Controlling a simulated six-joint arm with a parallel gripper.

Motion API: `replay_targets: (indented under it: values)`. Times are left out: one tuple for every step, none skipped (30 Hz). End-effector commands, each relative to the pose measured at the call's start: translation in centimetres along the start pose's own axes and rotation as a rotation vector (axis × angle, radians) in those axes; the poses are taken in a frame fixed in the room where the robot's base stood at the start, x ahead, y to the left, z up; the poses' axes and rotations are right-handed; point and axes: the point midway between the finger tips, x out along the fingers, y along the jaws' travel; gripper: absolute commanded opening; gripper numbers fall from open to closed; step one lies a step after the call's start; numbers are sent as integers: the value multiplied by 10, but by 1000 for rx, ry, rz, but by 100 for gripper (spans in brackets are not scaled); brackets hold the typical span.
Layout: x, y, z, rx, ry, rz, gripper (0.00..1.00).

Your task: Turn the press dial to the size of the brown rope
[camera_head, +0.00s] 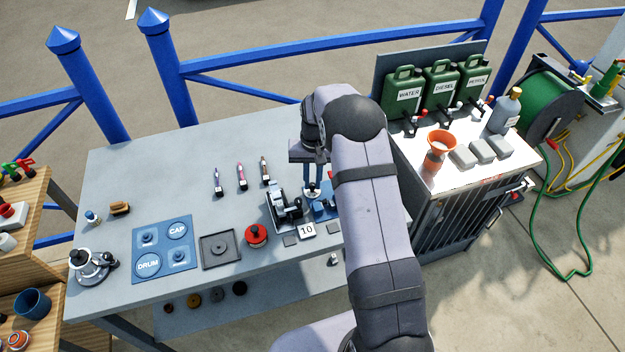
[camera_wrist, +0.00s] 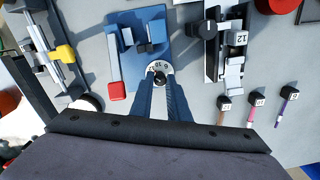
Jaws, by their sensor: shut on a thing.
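The blue press (camera_wrist: 121,62) with a red-ended lever stands under my gripper; it shows partly behind my arm in the head view (camera_head: 323,214). Its dial is a white numbered disc (camera_wrist: 152,67) with a dark centre knob. My gripper (camera_wrist: 160,78) points down, its blue fingers shut on that knob; in the head view it is above the press (camera_head: 311,180). Small numbers show on the disc, but I cannot tell which is set. The brown rope (camera_wrist: 221,117) lies right of my gripper with a black tag at its end; it is also in the head view (camera_head: 265,171).
A pink rope (camera_head: 241,177) and a purple rope (camera_head: 218,182) lie beside the brown one. A black-and-white tool (camera_head: 283,205) stands close to the press. The table's back left is clear.

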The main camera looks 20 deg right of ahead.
Motion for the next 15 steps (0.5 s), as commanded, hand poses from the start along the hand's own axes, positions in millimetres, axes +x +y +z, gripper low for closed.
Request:
replay_targets:
  values:
    - [0,0,0,-1,0,0,0]
    - [0,0,0,-1,0,0,20]
    - [0,0,0,-1,0,0,30]
    - [0,0,0,0,0,0,34]
    - [0,0,0,0,0,0,34]
    - [0,0,0,0,0,0,34]
    - [0,0,0,0,0,0,34]
    - [0,0,0,0,0,0,34]
    - [0,0,0,0,0,0,34]
    - [0,0,0,0,0,0,34]
    - [0,0,0,0,0,0,34]
    - [0,0,0,1,0,0,34]
    - [-1,0,0,1,1,0,34]
    - [-1,0,0,1,1,0,34]
    - [-3,0,0,1,1,0,34]
